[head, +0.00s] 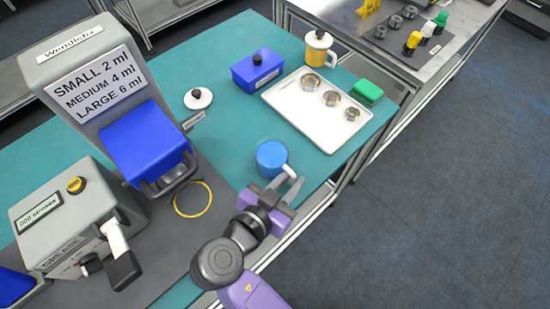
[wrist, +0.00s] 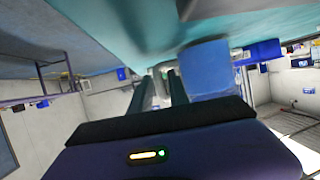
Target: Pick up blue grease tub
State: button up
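The blue grease tub (head: 271,157) stands upright on the teal mat near the table's front edge. My gripper (head: 290,181) is at its lower right in the head view, with pale fingers pointing toward the tub's side. In the wrist view the two dark fingers (wrist: 160,87) are apart with a gap between them, and nothing shows held there. The tub (wrist: 206,70) appears to the right of the fingers in the wrist view, not between them. I cannot tell whether a finger touches it.
A white tray (head: 289,113) with metal rings lies behind the tub. A blue lidded box (head: 257,73), a white-and-yellow pot (head: 319,52) and a green block (head: 368,91) surround it. The grey dispenser (head: 70,60) and a yellow ring (head: 178,208) are left. Mat beside the tub is clear.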

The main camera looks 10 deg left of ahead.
jog(key=shift+w+d+f, duration=0.2)
jog(key=shift+w, duration=0.25)
grip_shut()
dwell(1.1)
